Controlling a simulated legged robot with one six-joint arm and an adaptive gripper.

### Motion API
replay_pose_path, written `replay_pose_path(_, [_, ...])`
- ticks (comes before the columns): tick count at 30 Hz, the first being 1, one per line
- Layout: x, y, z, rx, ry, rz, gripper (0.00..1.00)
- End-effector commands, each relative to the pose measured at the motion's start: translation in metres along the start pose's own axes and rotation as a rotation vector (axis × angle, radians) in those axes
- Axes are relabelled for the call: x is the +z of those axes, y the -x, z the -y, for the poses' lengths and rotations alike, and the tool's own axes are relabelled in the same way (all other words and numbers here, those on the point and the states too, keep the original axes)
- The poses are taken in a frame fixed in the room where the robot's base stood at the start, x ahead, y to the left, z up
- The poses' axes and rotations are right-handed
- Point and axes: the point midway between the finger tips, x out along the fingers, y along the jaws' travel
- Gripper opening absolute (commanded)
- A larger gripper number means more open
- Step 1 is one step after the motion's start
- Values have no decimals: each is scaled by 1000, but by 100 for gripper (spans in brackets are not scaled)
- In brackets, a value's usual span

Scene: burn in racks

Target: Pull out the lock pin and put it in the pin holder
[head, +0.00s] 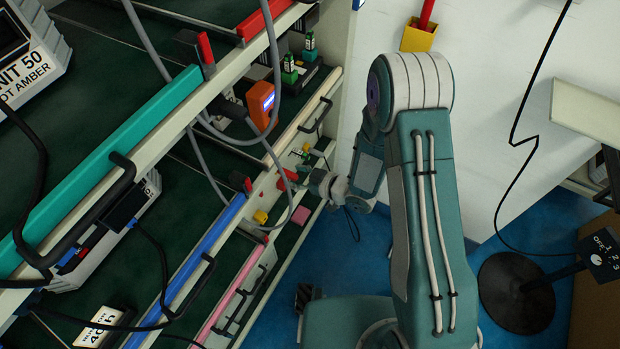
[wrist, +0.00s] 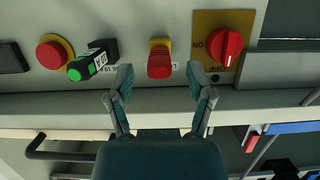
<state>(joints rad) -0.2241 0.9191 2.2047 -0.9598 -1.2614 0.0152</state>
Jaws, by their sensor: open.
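The likely lock pin, a red-capped piece on a yellow base (wrist: 159,60), stands on the pale front panel in the wrist view. Part of a label starting with "L" shows beside it. My gripper (wrist: 160,80) is open, with its fingertips on either side of the red cap and no visible contact. In the head view my gripper (head: 326,186) is at the rack's front edge, small and partly hidden by the arm. A yellow holder (head: 417,39) with a red rod in it is on the white wall; I cannot tell whether it is the pin holder.
On the panel are a red mushroom button (wrist: 54,54), a green-ended black switch (wrist: 90,62) and a red rotary knob (wrist: 225,46) on a yellow plate. The rack (head: 190,105) has shelves, handles and hanging cables. A black round stand (head: 515,290) is on the blue floor.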

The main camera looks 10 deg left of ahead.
Motion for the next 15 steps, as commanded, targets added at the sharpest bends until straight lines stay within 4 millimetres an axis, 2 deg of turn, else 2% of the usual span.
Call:
replay_pose_path(3, [0, -18, 0, -2, 2, 0, 68])
replay_pose_path(6, [0, -28, 0, -1, 0, 0, 68])
replay_pose_path(15, [0, -36, 0, 1, 0, 0, 68])
